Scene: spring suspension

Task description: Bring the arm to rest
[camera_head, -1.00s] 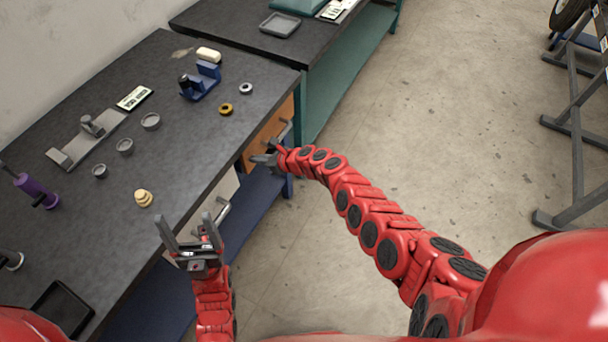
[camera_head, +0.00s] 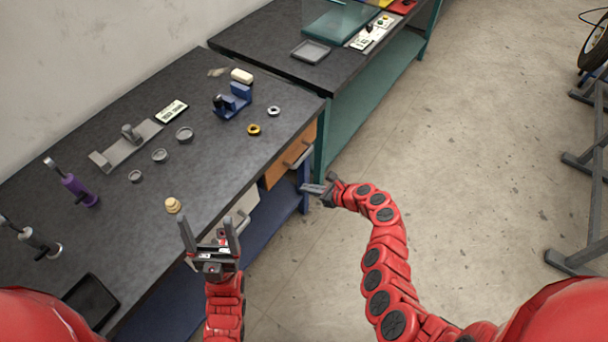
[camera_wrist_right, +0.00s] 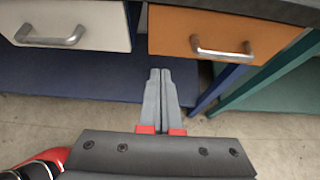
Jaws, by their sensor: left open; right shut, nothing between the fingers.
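My left gripper (camera_head: 210,238) is open and empty, its two fingers pointing up near the front edge of the dark workbench (camera_head: 75,235). My right gripper (camera_head: 306,188) is shut and empty, off the bench's front below the orange drawer (camera_head: 284,157). In the right wrist view the right gripper's fingers (camera_wrist_right: 162,72) lie side by side with nothing between them. They are apart from the handles of the white drawer (camera_wrist_right: 65,22) and the orange drawer (camera_wrist_right: 215,32), both of which look shut. My right arm (camera_head: 385,255) bends over open floor.
On the bench are a purple shock absorber (camera_head: 75,187), a grey one (camera_head: 40,242), a blue fixture (camera_head: 233,103), a grey rail fixture (camera_head: 127,146), several rings and a black tray (camera_head: 91,298). A teal bench (camera_head: 375,90) stands behind. Floor at right is clear up to a rack (camera_head: 582,185).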

